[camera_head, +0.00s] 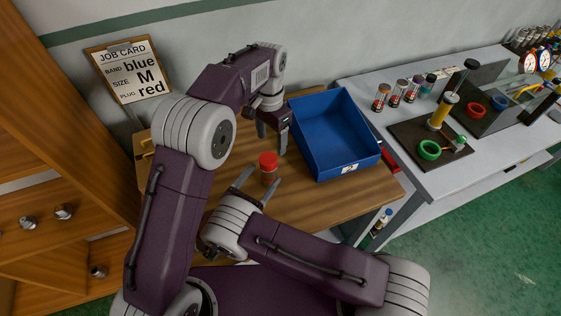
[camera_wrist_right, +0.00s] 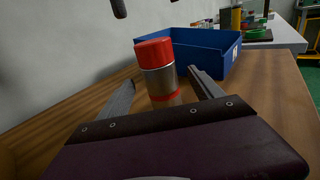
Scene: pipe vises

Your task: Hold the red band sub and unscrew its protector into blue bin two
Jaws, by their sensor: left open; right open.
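The red band sub (camera_wrist_right: 164,82) stands upright on the wooden table, a metal cylinder with a red band low on its side. Its red protector (camera_head: 267,160) caps the top, and it also shows in the right wrist view (camera_wrist_right: 154,52). My right gripper (camera_head: 257,181) is open, its fingers on either side of the sub, with gaps visible in the wrist view. My left gripper (camera_head: 273,138) is open and empty, pointing down above the table behind the sub, beside the bin. The blue bin (camera_head: 349,169) sits on the table to the right, its label too small to read.
A grey bench (camera_head: 409,174) at right holds several banded cylinders, a green ring (camera_head: 429,150) and gauges. Wooden shelves (camera_head: 38,188) stand at left. The table's front right (camera_head: 335,200) is clear.

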